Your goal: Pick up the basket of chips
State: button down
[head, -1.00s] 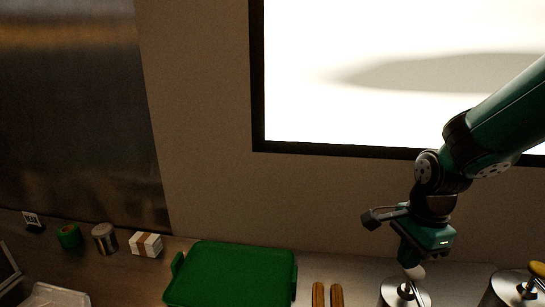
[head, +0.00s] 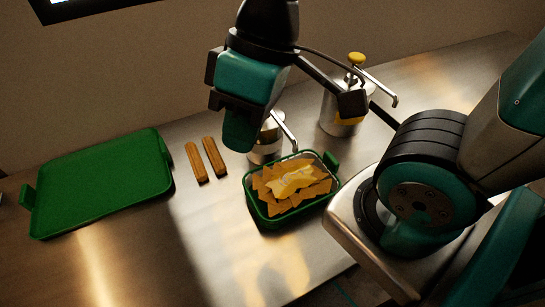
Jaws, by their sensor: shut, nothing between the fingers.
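The basket of chips (head: 262,214) is a small green tray-like basket with a handle tab at its upper right. It stands upright on the metal counter and is filled with yellow tortilla chips (head: 292,184). My gripper (head: 240,140) hangs above and to the upper left of the basket in the picture, pointing down. It is shut and empty, and appears apart from the basket. The gripper hides part of the counter and wall behind it.
Two metal pump dispensers (head: 336,112) stand behind the basket, the nearer one (head: 264,152) close to its back edge. Two brown wooden bars (head: 205,160) lie left of it. A large green tray (head: 105,185) is farther left. The counter (head: 190,255) in front is clear.

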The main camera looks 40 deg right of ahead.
aim_at(281, 193)
jog(key=u, duration=0.9)
jog(key=k, duration=0.6)
jog(key=z, duration=0.75)
